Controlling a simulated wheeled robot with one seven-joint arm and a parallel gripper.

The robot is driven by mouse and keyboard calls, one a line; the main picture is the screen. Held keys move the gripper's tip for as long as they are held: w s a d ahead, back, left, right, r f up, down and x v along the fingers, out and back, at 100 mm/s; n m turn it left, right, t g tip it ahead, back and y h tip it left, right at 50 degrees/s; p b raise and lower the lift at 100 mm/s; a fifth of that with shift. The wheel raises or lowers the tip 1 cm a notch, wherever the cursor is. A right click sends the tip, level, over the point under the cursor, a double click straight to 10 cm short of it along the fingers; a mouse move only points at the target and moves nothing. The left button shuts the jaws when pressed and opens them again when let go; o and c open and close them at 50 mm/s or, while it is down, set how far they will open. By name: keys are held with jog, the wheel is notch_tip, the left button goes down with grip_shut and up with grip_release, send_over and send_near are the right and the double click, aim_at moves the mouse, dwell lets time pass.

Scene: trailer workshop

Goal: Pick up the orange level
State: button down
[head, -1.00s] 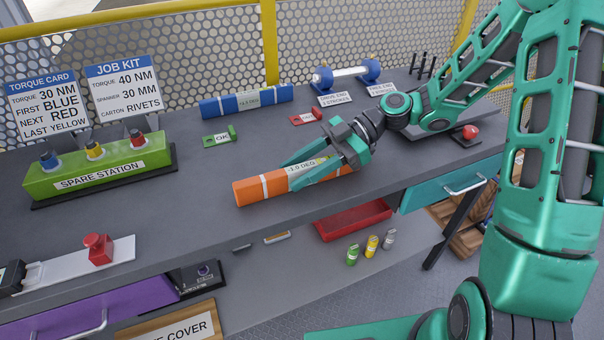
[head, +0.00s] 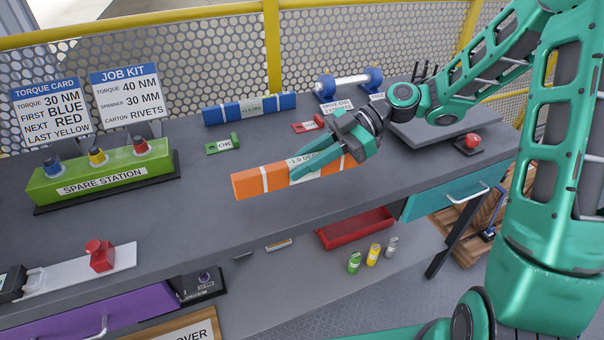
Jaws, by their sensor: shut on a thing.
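The orange level (head: 250,183) is a long bar with white bands and a label reading about -1.0 DEG, partly covered by the fingers. My gripper (head: 308,166) is shut on it around its middle and right part. The level appears raised a little above the grey bench top, near the bench's front edge. The fingers hide part of its label and upper side.
A blue level (head: 222,112) lies behind. A green OK tag (head: 224,145) and red tag (head: 308,124) lie nearby. The green spare station (head: 60,186) stands left. A red tray (head: 350,230) and small bottles (head: 373,255) are below the bench. A red button (head: 473,141) is right.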

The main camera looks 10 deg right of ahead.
jog(key=w+a+r, duration=0.3)
jog(key=a+r, duration=0.4)
jog(key=a, duration=0.4)
jog(key=shift+a, duration=0.2)
